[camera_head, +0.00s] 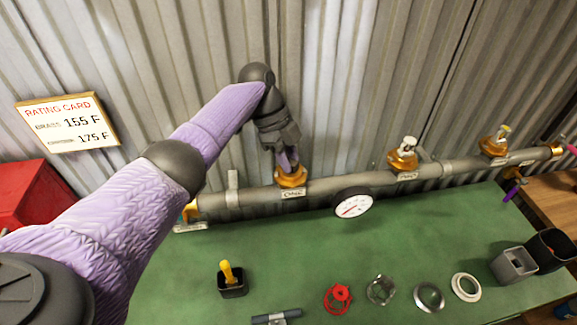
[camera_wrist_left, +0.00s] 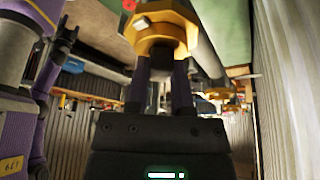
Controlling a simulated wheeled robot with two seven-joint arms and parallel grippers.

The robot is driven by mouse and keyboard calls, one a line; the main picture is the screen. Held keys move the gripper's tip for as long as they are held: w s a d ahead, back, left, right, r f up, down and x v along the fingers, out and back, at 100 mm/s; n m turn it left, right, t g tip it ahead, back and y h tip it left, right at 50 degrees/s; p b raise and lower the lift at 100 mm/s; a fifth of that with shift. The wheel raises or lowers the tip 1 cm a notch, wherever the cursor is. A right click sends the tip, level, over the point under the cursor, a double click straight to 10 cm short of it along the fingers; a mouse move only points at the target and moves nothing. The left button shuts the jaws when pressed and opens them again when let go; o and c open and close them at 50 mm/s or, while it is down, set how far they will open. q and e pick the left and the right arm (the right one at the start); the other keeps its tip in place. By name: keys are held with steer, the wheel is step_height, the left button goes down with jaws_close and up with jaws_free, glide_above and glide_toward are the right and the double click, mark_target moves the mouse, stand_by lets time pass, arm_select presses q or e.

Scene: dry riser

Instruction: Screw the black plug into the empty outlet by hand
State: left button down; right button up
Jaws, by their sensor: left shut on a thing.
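The pipe (camera_head: 330,185) runs across the back of the green table and carries brass outlets. My left gripper (camera_head: 287,160) points down at the brass outlet labelled ONE (camera_head: 291,178), with its fingertips at the top of the fitting. In the left wrist view the fingers (camera_wrist_left: 161,82) reach the brass fitting (camera_wrist_left: 160,32). The middle outlet (camera_head: 403,160) and the far right outlet (camera_head: 494,147) each hold a fitting. My right gripper is not in view.
A gauge (camera_head: 353,205) hangs on the pipe right of outlet ONE. The green table (camera_head: 400,235) holds a black box with a yellow tool (camera_head: 232,285), a red wheel (camera_head: 338,299), several rings and dark cups (camera_head: 514,265). A corrugated wall (camera_head: 350,80) stands close behind the pipe.

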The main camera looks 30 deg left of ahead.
arm_select(q)
steer(key=m+b, duration=0.2)
steer(key=shift+f+g+b, duration=0.25)
steer(key=shift+g+b, duration=0.15)
steer(key=shift+r+m+b, duration=0.15)
steer(key=shift+m+b, duration=0.2)
steer(key=shift+m, duration=0.15)
steer(key=shift+r, duration=0.1)
steer(key=shift+c, duration=1.4)
jaws_free()
